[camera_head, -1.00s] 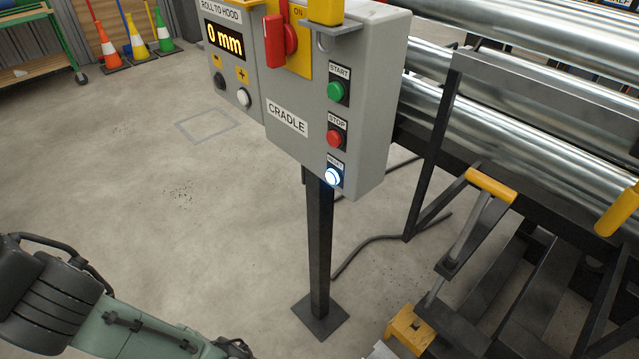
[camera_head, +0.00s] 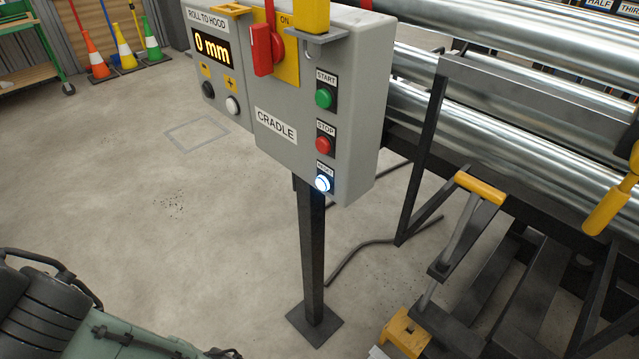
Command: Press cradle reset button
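The cradle reset button (camera_head: 323,183) glows blue-white at the bottom of the right-hand button column on the grey control box (camera_head: 272,150) labelled CRADLE. The red stop button (camera_head: 323,145) sits above it, and the green start button (camera_head: 324,98) above that. A red rotary switch (camera_head: 264,47) on a yellow plate points near ON. The roll-to-hood display (camera_head: 212,49) reads 0 mm. My arm shows at the lower left, well apart from the box. My gripper is outside the frame.
The box stands on a dark post (camera_head: 311,250) with a floor plate. Shiny metal rollers (camera_head: 500,125) and a frame with yellow-ended levers (camera_head: 480,187) stand at right. Cones (camera_head: 126,45) and a green cart (camera_head: 35,60) are at the back left. The floor left of the post is clear.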

